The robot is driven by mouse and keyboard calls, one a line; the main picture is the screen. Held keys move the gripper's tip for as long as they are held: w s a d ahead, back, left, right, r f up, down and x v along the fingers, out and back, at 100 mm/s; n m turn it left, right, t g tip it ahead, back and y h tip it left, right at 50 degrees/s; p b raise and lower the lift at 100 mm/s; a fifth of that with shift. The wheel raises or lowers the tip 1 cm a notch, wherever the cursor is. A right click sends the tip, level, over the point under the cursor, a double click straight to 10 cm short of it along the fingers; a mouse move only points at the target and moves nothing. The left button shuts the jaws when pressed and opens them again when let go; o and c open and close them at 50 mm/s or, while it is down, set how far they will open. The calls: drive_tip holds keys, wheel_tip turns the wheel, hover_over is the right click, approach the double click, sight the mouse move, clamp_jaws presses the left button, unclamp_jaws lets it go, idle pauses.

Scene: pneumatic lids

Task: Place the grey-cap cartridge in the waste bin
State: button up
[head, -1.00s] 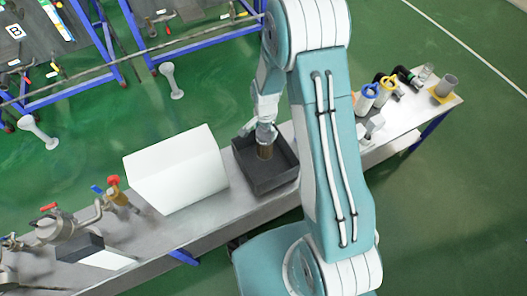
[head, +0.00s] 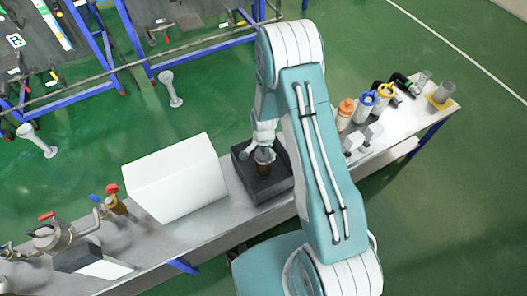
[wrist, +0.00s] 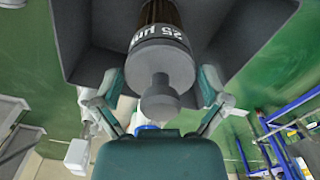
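The grey-cap cartridge (head: 265,156) stands inside the dark open-topped box (head: 278,185), which looks like the waste bin. In the wrist view its grey cap (wrist: 160,62) has a "25 µm" label and a knob, and its brown pleated body shows beyond it within the dark walls of the bin (wrist: 235,40). My gripper (head: 263,137) is just above the cap in the head view. In the wrist view my gripper (wrist: 160,85) is open, with its fingers spread on both sides of the cap and gaps between. The cartridge's foot is hidden.
A large white box (head: 175,180) stands left of the bin on the metal bench (head: 185,235). Valves and red-handled fittings (head: 70,235) are at the left end. Orange (head: 345,112), blue (head: 366,102) and yellow (head: 385,92) topped items stand at the right.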

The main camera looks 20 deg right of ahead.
idle(0.3)
wheel_tip(320, 180, up, 12)
drive_tip(key=shift+r, duration=0.1)
drive_tip(key=s+r+n+t, duration=0.1)
drive_tip(key=s+r+n, duration=0.25)
drive_tip(key=r, duration=0.65)
drive_tip(key=s+r+n+t, duration=0.2)
drive_tip(key=s+r, duration=0.2)
drive_tip(key=r, duration=0.7)
drive_tip(key=s+r+n+t, duration=0.2)
drive_tip(key=s+r+n, duration=0.3)
drive_tip(key=s+r, duration=0.4)
drive_tip(key=s, duration=0.5)
drive_tip(key=shift+s+r+n+t, duration=0.2)
drive_tip(key=shift+s+n+t, duration=0.1)
drive_tip(key=shift+s+n, duration=0.05)
drive_tip(key=shift+a, duration=0.1)
